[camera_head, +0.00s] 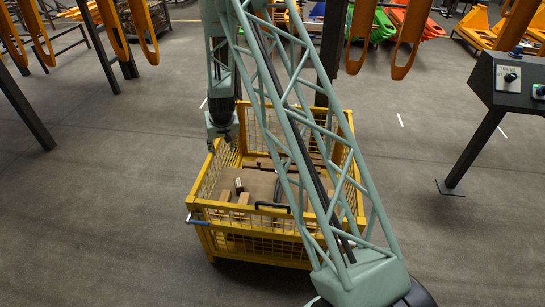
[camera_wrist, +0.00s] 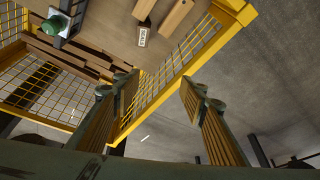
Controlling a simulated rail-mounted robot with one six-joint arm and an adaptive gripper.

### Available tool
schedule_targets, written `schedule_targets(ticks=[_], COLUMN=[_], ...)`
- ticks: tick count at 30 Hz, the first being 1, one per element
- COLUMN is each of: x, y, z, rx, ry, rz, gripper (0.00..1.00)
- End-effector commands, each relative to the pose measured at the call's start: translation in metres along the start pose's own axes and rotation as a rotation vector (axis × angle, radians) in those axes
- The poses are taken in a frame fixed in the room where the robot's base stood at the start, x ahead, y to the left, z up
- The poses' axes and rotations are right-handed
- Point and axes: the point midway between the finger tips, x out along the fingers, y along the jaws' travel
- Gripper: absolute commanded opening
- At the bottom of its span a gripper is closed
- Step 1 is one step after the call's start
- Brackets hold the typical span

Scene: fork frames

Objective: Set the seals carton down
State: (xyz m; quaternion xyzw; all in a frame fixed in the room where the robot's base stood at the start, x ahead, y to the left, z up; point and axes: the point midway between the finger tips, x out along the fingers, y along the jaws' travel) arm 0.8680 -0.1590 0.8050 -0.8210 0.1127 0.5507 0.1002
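The seals carton (camera_wrist: 144,34), a small dark brown box with a white label reading "SEALS", sits inside the yellow mesh crate (camera_head: 250,214) on a brown board. In the head view what looks like the same carton (camera_head: 239,186) stands near the crate's left side, among tan blocks. My gripper (camera_wrist: 158,86) is open, with a clear gap and nothing between its fingers. In the head view my gripper (camera_head: 222,140) hangs over the crate's back left edge, apart from the carton. My arm's lattice hides the crate's right part.
Tan blocks (camera_wrist: 177,16) lie next to the carton, and a green and white item (camera_wrist: 57,24) stands in the crate. A control stand (camera_head: 509,78) is at the right. Orange hooks (camera_head: 405,40) hang at the top. The floor left of the crate is clear.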

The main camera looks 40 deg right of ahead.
Motion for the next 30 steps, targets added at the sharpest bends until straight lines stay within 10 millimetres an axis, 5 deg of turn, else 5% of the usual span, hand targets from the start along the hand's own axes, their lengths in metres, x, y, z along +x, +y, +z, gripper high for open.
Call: schedule_targets(ticks=[13,30], x=[-0.110,-0.242], y=[-0.024,-0.047], z=[-0.008,0.008], rx=[-0.034,-0.079], ry=[-0.004,-0.012], rz=[-0.027,-0.053], gripper=[0.39,0.39])
